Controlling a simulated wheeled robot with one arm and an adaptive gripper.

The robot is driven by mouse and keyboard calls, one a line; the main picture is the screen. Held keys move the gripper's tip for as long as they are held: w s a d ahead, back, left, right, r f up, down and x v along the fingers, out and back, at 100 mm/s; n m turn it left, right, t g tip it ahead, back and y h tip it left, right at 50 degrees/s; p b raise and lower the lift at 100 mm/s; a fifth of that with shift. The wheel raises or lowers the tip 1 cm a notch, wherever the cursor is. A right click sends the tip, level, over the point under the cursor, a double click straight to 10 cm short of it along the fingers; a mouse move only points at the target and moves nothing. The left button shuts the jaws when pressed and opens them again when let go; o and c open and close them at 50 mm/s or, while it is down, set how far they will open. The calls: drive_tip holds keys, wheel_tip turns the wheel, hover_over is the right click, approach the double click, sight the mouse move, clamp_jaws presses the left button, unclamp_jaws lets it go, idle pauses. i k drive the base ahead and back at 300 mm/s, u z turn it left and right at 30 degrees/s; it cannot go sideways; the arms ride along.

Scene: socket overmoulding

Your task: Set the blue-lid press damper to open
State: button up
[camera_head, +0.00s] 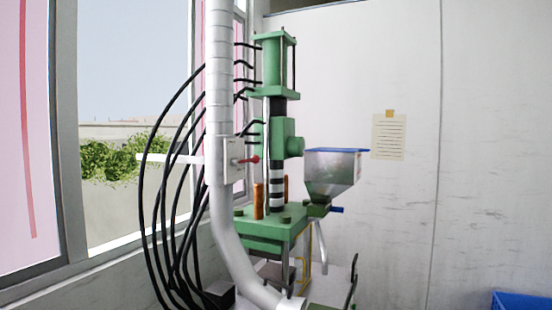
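A green press (274,222) stands by the window. A metal hopper (331,184) with a blue lid (340,151) is mounted at its right side. In front of the press a grey duct (219,90) runs down from the top and bends right near the bottom. A pale damper box (229,160) sits on the duct at mid height. A short lever with a red handle (249,160) sticks out of the box to the right, about level. No open or shut marking is readable. My gripper is not in view.
Several black hoses (150,190) loop left of the duct to the press. A pale flat bar (165,158) juts left at damper height. A notice (389,136) hangs on the right wall. A blue crate (520,301) shows at bottom right. The space right of the hopper is clear.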

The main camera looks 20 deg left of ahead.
sight(254, 159)
drive_tip(key=u, duration=0.6)
drive_tip(key=i, duration=1.1)
drive_tip(key=u, duration=1)
drive_tip(key=i, duration=0.25)
drive_tip(key=u, duration=0.2)
